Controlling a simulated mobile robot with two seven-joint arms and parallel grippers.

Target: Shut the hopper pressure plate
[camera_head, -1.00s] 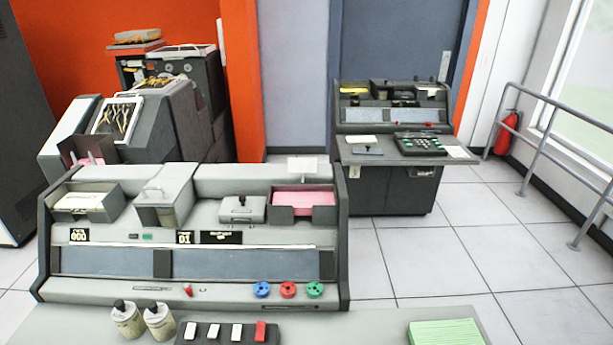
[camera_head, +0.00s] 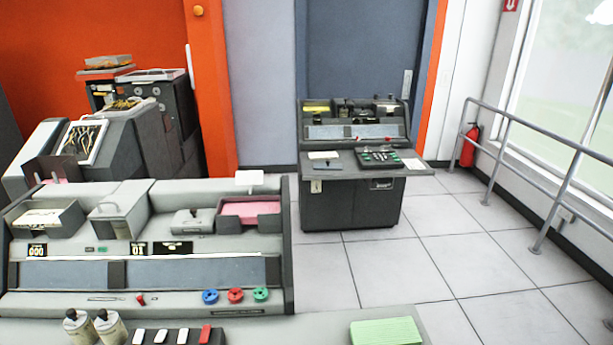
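A grey card machine (camera_head: 70,302) stands at the near left. On its top are an open bin with pale cards (camera_head: 42,218), a grey lidded box with a handle (camera_head: 118,210), a small grey block with a dark knob (camera_head: 193,221), and a tray of pink cards (camera_head: 249,209). I cannot tell for sure which of these parts is the hopper pressure plate, or whether it is open or shut. A second, similar machine (camera_head: 350,205) stands farther back by the blue-grey door. Neither gripper is in view.
Tiled floor (camera_head: 400,265) is free at right. A railing (camera_head: 545,140) and fire extinguisher (camera_head: 469,146) stand along the window wall.

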